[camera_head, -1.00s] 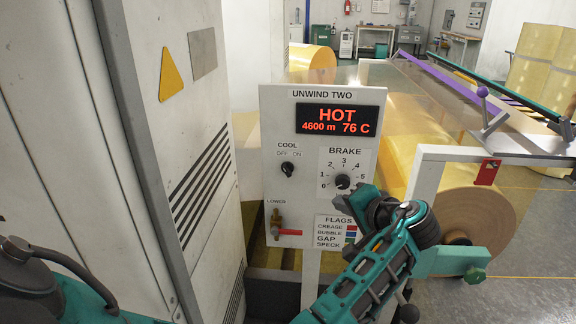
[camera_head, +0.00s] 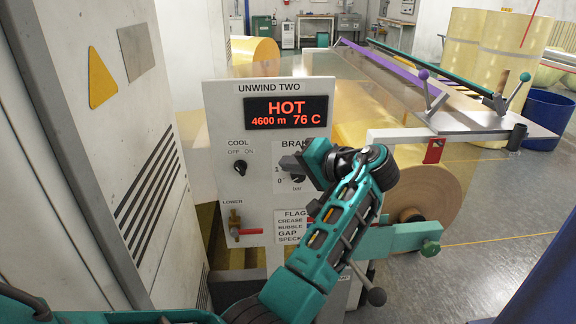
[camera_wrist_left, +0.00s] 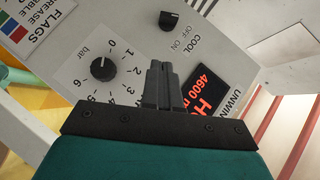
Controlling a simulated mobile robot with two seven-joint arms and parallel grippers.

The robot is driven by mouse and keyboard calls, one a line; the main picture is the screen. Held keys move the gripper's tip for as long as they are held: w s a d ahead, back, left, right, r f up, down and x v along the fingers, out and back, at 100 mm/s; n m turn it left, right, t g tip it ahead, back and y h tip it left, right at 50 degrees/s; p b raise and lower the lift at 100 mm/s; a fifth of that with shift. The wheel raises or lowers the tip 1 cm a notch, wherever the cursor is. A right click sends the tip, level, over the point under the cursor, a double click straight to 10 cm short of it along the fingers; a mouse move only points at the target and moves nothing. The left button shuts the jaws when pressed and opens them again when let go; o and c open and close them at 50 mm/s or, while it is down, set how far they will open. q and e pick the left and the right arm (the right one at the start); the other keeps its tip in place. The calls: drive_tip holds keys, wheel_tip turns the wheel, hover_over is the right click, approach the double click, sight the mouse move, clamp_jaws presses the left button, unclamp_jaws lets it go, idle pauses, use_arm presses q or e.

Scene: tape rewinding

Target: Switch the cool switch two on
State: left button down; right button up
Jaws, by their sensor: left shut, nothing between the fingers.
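The cool switch is a small black knob (camera_head: 240,167) under the word COOL, with OFF and ON printed above it, on the left of the UNWIND TWO panel (camera_head: 224,110). In the left wrist view the knob (camera_wrist_left: 169,20) is beyond my fingertips. I cannot tell clearly which label it points to. The red display (camera_head: 288,111) reads HOT, 4600 m, 76 C. My left gripper (camera_head: 291,163) is in front of the brake dial, right of the cool switch and apart from it. Its fingers (camera_wrist_left: 158,66) are shut and empty. My right gripper is not in view.
The brake knob (camera_wrist_left: 103,68) sits beside the cool switch; my gripper partly hides its dial in the head view. A tall grey cabinet (camera_head: 125,150) stands close on the left.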

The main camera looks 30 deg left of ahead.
use_arm(q)
approach(244, 170)
drive_tip(key=w+a, duration=0.1)
drive_tip(key=w, duration=0.1)
drive_tip(key=w+a, duration=0.1)
drive_tip(key=shift+w+a+f, duration=0.15)
drive_tip(key=shift+w+a, duration=0.2)
drive_tip(key=shift+s+a+f, duration=0.6)
drive_tip(key=shift+s+a, duration=0.05)
drive_tip(key=shift+a, duration=0.2)
drive_tip(key=shift+s+a+f, duration=0.3)
drive_tip(key=shift+a, duration=0.1)
